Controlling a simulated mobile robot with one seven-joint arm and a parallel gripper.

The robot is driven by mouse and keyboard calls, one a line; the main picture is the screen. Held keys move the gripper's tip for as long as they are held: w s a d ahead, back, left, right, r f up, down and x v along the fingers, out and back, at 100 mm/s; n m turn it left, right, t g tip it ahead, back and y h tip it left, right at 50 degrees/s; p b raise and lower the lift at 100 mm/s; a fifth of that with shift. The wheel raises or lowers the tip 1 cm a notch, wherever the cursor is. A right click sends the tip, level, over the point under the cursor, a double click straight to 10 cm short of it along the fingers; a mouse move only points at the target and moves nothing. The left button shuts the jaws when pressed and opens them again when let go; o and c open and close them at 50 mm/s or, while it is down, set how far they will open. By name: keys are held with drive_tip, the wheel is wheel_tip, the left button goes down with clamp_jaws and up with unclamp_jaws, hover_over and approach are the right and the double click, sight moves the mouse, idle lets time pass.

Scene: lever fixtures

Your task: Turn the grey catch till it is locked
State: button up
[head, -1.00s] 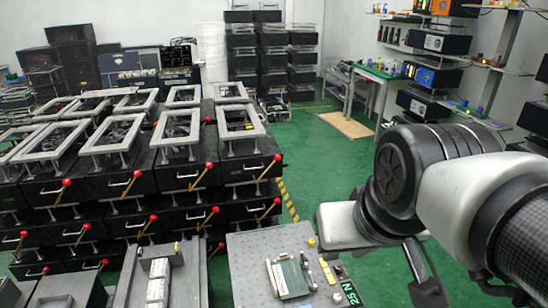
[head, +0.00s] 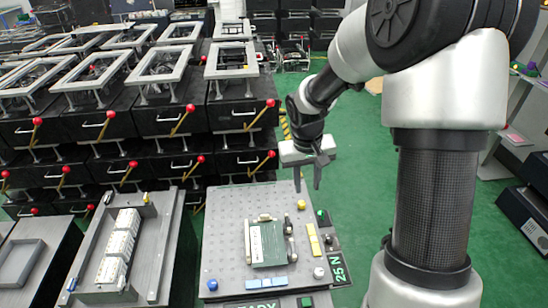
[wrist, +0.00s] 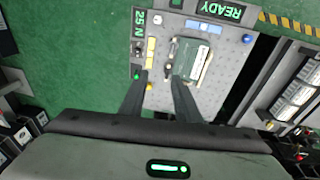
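A grey fixture board (head: 225,215) holds a green plate (head: 267,243) with grey pieces along its edges. A small grey and dark lever piece (head: 290,240) stands along the plate's right edge; it may be the grey catch, but I cannot tell for sure or read its lock state. The green plate also shows in the wrist view (wrist: 190,58). My gripper (head: 308,185) hangs above the board's far right edge, fingers down, apart and empty. In the wrist view its fingertips (wrist: 159,77) point toward the plate's knob side, with a gap between them.
Yellow blocks (head: 314,239), a blue knob (head: 212,285) and a white knob (head: 319,272) sit on the board. A "25 N" display (head: 338,268) is at its right side. A grey tray fixture (head: 150,250) stands to the left. Black cabinets with red-knobbed levers stand behind.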

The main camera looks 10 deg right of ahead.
drive_tip(key=g+y+b, duration=0.1)
drive_tip(key=b, duration=0.2)
approach(293, 249)
wheel_tip(293, 249, down, 8)
drive_tip(key=b, duration=0.4)
drive_tip(key=shift+w+d+f, duration=0.1)
drive_tip(key=shift+f, duration=0.05)
clamp_jaws()
